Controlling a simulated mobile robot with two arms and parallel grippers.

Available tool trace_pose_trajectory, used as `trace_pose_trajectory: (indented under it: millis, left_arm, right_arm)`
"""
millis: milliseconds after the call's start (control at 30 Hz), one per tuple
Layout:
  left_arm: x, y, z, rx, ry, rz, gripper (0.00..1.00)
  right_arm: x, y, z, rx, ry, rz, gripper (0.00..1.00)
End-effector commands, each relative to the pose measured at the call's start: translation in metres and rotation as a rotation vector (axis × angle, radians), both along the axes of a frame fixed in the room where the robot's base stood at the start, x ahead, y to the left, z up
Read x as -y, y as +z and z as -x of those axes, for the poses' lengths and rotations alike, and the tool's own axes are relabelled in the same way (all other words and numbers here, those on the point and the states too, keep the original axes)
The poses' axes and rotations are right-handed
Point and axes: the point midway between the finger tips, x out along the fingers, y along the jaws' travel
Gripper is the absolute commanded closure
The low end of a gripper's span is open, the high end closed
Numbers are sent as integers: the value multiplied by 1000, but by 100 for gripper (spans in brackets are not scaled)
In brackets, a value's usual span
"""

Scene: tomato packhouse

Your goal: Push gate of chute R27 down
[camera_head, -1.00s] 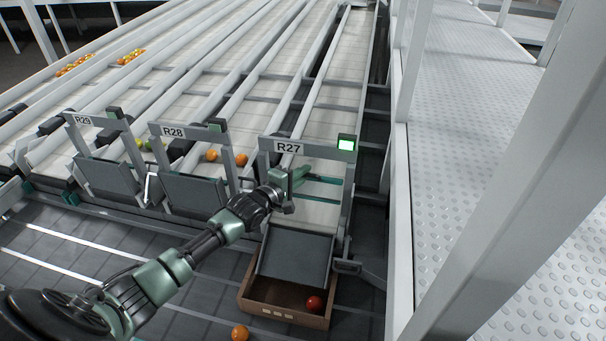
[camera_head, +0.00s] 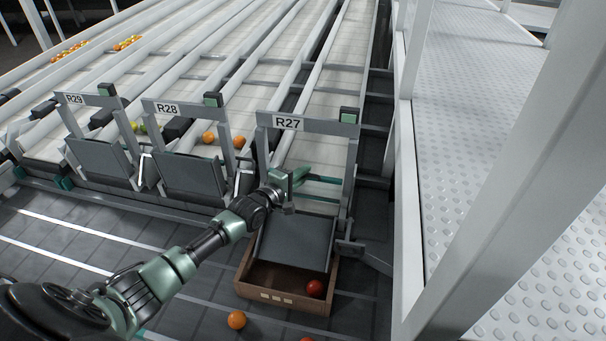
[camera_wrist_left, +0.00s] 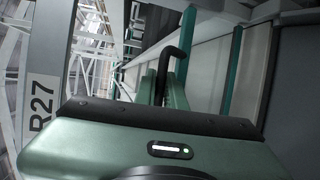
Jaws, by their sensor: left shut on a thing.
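The gate of chute R27 (camera_head: 295,245) is a dark grey panel that slopes down over a brown crate (camera_head: 285,299). The chute's frame carries the R27 sign (camera_head: 287,123), which also shows sideways at the left of the left wrist view (camera_wrist_left: 41,103). My left gripper (camera_head: 298,179) is at the chute mouth, just above the gate's upper edge. In the left wrist view its two green fingers are closed around a black bent bar, the gate handle (camera_wrist_left: 172,57). Where the handle joins the gate is hidden. My right gripper is not in view.
A red tomato (camera_head: 314,288) lies in the crate. An orange tomato (camera_head: 237,320) and part of a red one (camera_head: 305,339) lie on the floor. Gates R28 (camera_head: 190,174) and R29 (camera_head: 100,158) stand raised at left. A white post and railing (camera_head: 490,180) block the right.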

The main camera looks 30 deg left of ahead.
Motion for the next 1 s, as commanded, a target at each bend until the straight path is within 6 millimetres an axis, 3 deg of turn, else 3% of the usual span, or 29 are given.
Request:
trace_pose_trajectory:
  millis: [67,100,167,200,667,1000]
  left_arm:
    - [1,-8,3,-17,-2,1,100]
    - [1,-8,3,-17,-2,1,86]
    - [1,-8,3,-18,-2,1,70]
    - [1,-8,3,-17,-2,0,68]
    - [0,-4,4,-9,0,1,68]
    - [-6,3,50,-12,-1,2,68]
  right_arm:
    - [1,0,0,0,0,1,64]
    - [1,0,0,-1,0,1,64]
    - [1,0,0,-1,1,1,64]
    - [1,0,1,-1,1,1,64]
    - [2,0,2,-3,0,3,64]
    - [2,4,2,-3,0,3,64]
